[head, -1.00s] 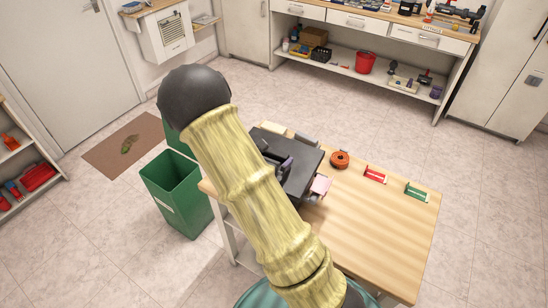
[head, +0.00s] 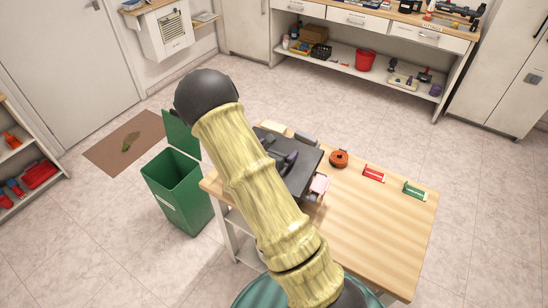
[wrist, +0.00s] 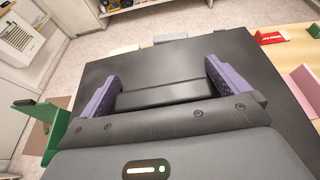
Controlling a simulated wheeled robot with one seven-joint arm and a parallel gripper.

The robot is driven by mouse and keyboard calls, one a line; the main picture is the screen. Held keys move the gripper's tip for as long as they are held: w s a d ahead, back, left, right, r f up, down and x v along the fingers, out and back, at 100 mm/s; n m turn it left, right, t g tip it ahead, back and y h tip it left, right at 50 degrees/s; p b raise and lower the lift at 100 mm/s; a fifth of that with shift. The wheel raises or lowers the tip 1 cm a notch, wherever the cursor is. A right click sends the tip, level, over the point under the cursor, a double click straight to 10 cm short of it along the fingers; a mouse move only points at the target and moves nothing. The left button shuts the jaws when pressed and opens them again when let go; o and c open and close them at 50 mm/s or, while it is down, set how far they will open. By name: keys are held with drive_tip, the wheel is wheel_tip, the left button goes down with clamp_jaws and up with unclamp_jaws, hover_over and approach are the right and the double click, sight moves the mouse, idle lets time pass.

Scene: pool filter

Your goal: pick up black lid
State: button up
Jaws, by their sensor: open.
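The black lid (head: 304,178) is a broad, flat dark slab at the left end of the wooden table, partly hidden behind my arm in the head view. In the wrist view the lid (wrist: 262,100) fills the middle, with a raised dark block (wrist: 165,93) between my fingers. My gripper (wrist: 160,84) has two purple fingers, open and apart, one on each side of that block. I cannot tell whether they touch it. In the head view my gripper (head: 287,160) is over the lid, mostly hidden by my arm.
The wooden table (head: 385,235) has free room at right. An orange round object (head: 338,158), a red item (head: 373,174), a green item (head: 414,190) and a pink block (head: 320,184) lie near the lid. A green bin (head: 180,195) stands left of the table.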

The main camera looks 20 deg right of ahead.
drive_tip(key=c, duration=0.8)
drive_tip(key=shift+c, duration=0.2)
drive_tip(key=shift+r, duration=0.1)
wheel_tip(320, 180, up, 10)
drive_tip(key=shift+b, duration=0.45)
